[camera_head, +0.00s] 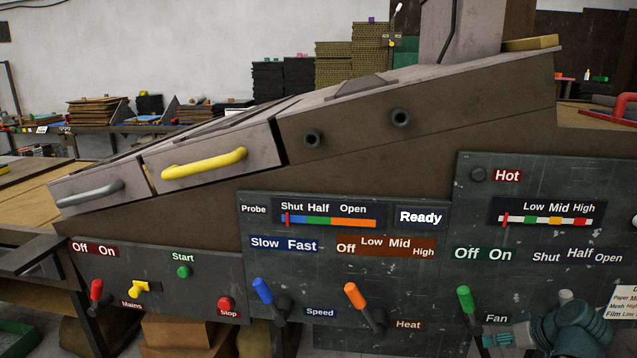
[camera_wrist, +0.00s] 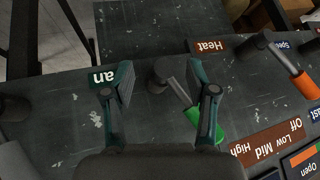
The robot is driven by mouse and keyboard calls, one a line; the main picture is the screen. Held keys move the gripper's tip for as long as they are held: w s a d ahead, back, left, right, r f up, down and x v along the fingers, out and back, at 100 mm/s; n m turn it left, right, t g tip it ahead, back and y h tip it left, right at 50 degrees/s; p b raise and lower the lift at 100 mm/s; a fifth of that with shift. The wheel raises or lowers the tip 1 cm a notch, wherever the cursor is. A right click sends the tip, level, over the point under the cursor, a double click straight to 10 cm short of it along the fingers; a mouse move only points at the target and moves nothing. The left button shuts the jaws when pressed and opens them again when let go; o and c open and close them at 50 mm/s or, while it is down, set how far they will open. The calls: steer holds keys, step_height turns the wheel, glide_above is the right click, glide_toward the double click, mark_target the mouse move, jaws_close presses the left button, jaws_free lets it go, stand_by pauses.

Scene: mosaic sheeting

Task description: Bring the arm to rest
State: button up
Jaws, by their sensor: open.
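My gripper (camera_head: 492,341) is low at the right in the head view, just right of the fan lever's foot, fingers toward the panel. In the wrist view my gripper (camera_wrist: 162,76) is open, its two teal fingers apart with nothing held. The dark pivot of the fan lever (camera_wrist: 163,76) shows between the fingertips. Its green handle (camera_wrist: 207,126) runs behind the right finger there; I cannot tell whether they touch. In the head view the green fan lever (camera_head: 465,299) leans up and left, near "Off".
The heat lever (camera_head: 356,297) and speed lever (camera_head: 263,291) stand out left of my gripper. A red mains lever (camera_head: 96,291) is at the far left. A yellow handle (camera_head: 204,164) juts from the machine's sloping top. A paper notice (camera_head: 622,302) is at the right edge.

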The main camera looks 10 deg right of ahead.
steer(key=s+a+f+m+g, duration=0.1)
steer(key=a+f+m+g, duration=0.3)
steer(key=f, duration=0.7)
steer(key=s+a+f+n+g, duration=0.1)
steer(key=a+f, duration=0.5)
steer(key=f, duration=0.5)
steer(key=s+a+f+g, duration=0.3)
steer(key=s+a+f, duration=0.25)
steer(key=f, duration=0.25)
steer(key=s+a+f+g, duration=0.2)
steer(key=s+a+f, duration=0.2)
steer(key=a+f, duration=0.3)
steer(key=s+a+f+n+g+h, duration=0.1)
steer(key=s+a+f+g, duration=0.2)
steer(key=s, duration=0.4)
steer(key=s+a+f+n+g, duration=0.1)
steer(key=s+a+f+n, duration=0.1)
steer(key=s+a+f, duration=0.3)
steer(key=s+a+f+n+g+h, duration=0.1)
steer(key=s+a+f+g, duration=0.15)
steer(key=s, duration=0.55)
step_height(320, 180, up, 15)
steer(key=w+t+p, duration=0.2)
steer(key=p, duration=1.4)
steer(key=shift+w+p, duration=0.35)
steer(key=shift+p, duration=0.05)
steer(key=shift+f, duration=0.15)
